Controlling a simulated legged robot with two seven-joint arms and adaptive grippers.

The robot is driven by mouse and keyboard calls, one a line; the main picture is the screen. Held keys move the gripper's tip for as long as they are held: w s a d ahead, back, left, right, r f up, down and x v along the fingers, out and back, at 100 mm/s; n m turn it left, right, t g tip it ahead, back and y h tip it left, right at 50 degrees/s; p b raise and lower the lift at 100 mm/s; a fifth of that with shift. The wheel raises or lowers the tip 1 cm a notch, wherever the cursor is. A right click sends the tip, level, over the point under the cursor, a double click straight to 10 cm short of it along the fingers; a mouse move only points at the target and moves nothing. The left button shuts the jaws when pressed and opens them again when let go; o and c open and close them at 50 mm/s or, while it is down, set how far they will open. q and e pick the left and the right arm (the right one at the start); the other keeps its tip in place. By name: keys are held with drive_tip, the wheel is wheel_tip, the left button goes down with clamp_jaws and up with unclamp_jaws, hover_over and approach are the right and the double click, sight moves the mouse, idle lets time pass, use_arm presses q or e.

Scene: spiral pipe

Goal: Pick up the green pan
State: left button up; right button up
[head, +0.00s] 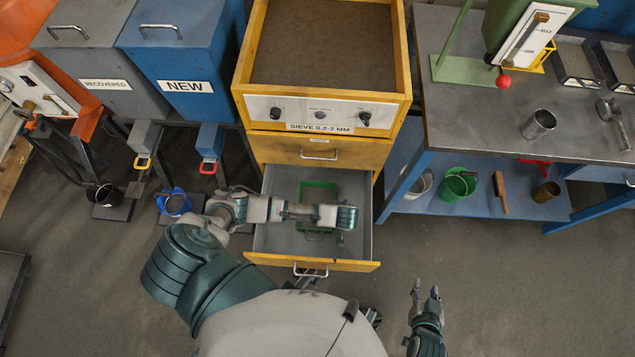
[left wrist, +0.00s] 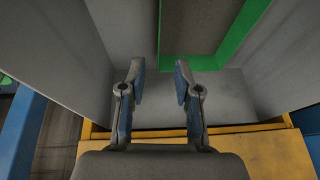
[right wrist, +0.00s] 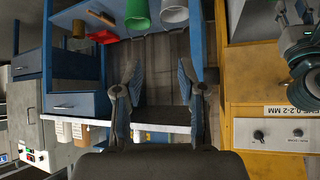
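The green pan (head: 318,185) is a rectangular tray with a green rim and grey inside. It lies in the open bottom drawer (head: 275,242) of the yellow sieve cabinet, and my left forearm covers part of it. In the left wrist view the pan's rim (left wrist: 205,64) shows beyond the fingers. My left gripper (left wrist: 160,75) is open and empty, pointing into the drawer near the pan's corner; no contact is visible. My right gripper (head: 425,298) is raised right of the drawer, away from the pan. The right wrist view shows its fingers (right wrist: 158,75) open with nothing between them.
The yellow cabinet (head: 320,148) rises behind the drawer. A workbench (head: 460,125) stands at the right, with a green cup (head: 457,186) and other items on its lower shelf. Blue and grey bins (head: 185,60) stand at the left. The floor right of the drawer is clear.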

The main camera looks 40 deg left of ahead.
use_arm(q)
drive_tip(key=b+x, duration=0.3)
drive_tip(key=x, duration=0.4)
drive_tip(key=shift+w+f, duration=0.1)
drive_tip(key=shift+f, duration=0.15)
drive_tip(key=shift+a+f, duration=0.15)
drive_tip(key=shift+f, duration=0.15)
drive_tip(key=f+b, duration=0.1)
drive_tip(key=w+f+b, duration=0.1)
drive_tip(key=f, duration=0.1)
drive_tip(key=shift+f+b, duration=0.15)
drive_tip(key=shift+b, duration=0.15)
drive_tip(key=shift+w+a+f, duration=0.15)
drive_tip(key=shift+a, duration=0.4)
drive_tip(key=c, duration=0.5)
drive_tip(key=shift+d, duration=0.15)
clamp_jaws()
drive_tip(key=shift+w+d, duration=0.1)
drive_tip(key=shift+d, duration=0.05)
use_arm(e)
drive_tip(key=w+a+r+t+y, duration=0.1)
drive_tip(key=w+r+t, duration=0.2)
drive_tip(key=r+t, duration=0.3)
drive_tip(key=w+a+r+t+y, duration=0.1)
drive_tip(key=w+r+t+y, duration=0.1)
drive_tip(key=r+t, duration=0.4)
drive_tip(key=shift+w+a+r, duration=0.3)
drive_tip(key=shift+w+r, duration=0.25)
drive_tip(key=shift+r, duration=0.2)
